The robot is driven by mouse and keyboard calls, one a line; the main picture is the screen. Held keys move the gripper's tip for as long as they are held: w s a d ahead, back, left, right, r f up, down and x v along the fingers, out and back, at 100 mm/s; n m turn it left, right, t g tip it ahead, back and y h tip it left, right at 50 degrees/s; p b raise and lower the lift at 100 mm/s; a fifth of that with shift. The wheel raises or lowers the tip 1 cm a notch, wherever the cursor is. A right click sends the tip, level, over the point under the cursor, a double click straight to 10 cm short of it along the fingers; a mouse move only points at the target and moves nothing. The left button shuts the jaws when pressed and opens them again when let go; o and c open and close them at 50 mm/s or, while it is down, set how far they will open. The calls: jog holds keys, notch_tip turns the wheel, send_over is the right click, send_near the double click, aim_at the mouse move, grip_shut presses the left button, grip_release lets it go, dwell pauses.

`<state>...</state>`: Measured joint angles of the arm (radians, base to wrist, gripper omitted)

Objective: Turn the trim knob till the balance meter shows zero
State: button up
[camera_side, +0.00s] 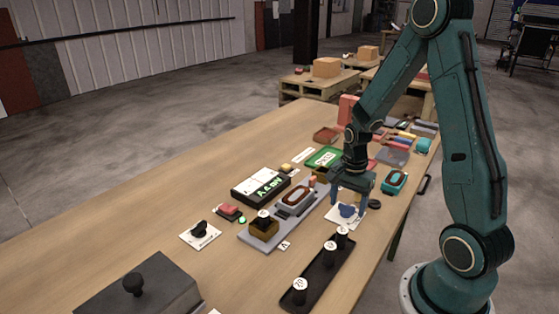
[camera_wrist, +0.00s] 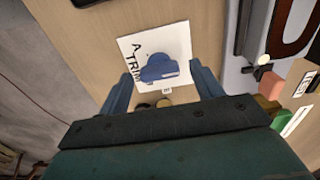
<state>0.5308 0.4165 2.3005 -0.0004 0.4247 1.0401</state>
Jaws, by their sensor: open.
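The trim knob (camera_wrist: 160,68) is blue and lobed, on a white plate (camera_wrist: 143,45) printed "A TRIM" in the wrist view. In the side view the knob (camera_side: 347,211) shows below my gripper (camera_side: 349,199). My gripper is open, its two fingers on either side of the knob; in the wrist view there is a gap on each side, and I cannot tell how far down they reach. A black box with a lit green display (camera_side: 269,187) and a white panel, perhaps the balance meter, stands left of my gripper; its characters are too small to read surely.
A grey rail (camera_side: 258,240) with a block on it lies left of the knob. A dark tray (camera_side: 316,275) with several black, white-topped weights stands in front. Another knob on a white plate (camera_side: 201,233) is further left. A green screen (camera_side: 324,157) is behind my gripper.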

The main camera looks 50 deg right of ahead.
jog(key=c, duration=1)
jog(key=shift+n, duration=0.5)
jog(key=n, duration=0.9)
jog(key=shift+w, duration=0.1)
jog(key=n, duration=0.5)
jog(key=shift+a+n, duration=0.1)
jog(key=shift+n, duration=2.3)
jog(key=shift+w, duration=0.1)
